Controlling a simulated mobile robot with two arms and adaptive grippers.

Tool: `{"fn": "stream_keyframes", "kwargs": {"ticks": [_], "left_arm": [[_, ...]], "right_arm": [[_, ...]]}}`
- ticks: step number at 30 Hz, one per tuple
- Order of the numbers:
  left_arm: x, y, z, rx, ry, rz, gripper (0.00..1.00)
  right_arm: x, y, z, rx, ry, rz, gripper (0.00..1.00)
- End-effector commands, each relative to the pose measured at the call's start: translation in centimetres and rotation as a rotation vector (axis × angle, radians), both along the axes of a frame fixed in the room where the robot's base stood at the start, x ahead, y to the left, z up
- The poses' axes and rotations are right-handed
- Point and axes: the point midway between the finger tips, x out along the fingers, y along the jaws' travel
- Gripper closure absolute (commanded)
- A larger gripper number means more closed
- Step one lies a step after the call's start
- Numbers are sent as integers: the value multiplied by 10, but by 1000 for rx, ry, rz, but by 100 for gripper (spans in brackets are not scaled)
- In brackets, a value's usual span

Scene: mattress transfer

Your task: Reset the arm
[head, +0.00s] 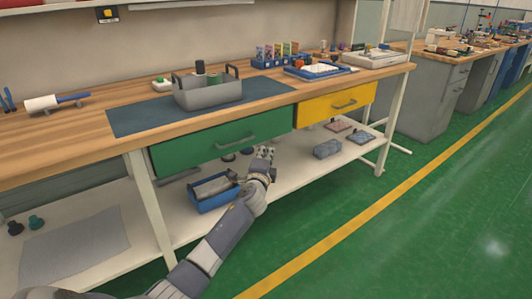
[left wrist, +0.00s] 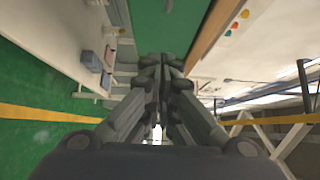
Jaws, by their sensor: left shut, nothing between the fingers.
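My left arm (head: 215,240) reaches up from the bottom of the head view. My left gripper (head: 264,151) is at its end, in front of the workbench near the lower right part of the green drawer (head: 180,152). The gripper is shut and empty. In the left wrist view its fingers (left wrist: 162,62) come together, pointing towards the green drawer front (left wrist: 165,22). The drawer looks closed, and its handle (head: 234,141) is left of the fingertips in the head view. Whether the fingers touch the drawer cannot be told. My right gripper is not in view.
A yellow drawer (head: 318,110) is right of the green one. A grey caddy (head: 207,96) stands on the blue mat (head: 135,119) on the benchtop. A blue bin (head: 206,206) is on the white lower shelf (head: 95,257). The green floor (head: 400,235) at right is clear.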

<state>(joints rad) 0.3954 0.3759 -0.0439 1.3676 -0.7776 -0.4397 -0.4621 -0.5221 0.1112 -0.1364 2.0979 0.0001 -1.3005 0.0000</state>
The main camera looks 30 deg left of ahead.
Motion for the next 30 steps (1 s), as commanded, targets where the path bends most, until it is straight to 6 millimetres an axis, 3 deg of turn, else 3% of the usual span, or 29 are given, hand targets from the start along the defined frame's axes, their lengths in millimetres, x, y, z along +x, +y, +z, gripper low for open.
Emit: {"fn": "stream_keyframes", "kwargs": {"ticks": [10, 14, 17, 20, 24, 27, 30], "left_arm": [[-7, -4, -4, -9, 3, 0, 100], [-24, -17, -37, -104, 37, 10, 100], [-56, -37, -87, -258, 93, 37, 100], [-100, -64, -143, -447, 172, 82, 100], [-171, -106, -211, -700, 299, 168, 100], [-228, -138, -251, -869, 400, 240, 100], [-280, -169, -277, -1009, 493, 312, 100]], "right_arm": [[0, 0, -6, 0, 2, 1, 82], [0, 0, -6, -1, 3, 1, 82], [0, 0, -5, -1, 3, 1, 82], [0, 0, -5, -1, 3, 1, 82], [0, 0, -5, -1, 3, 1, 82], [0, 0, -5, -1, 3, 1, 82], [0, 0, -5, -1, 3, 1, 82]]}}
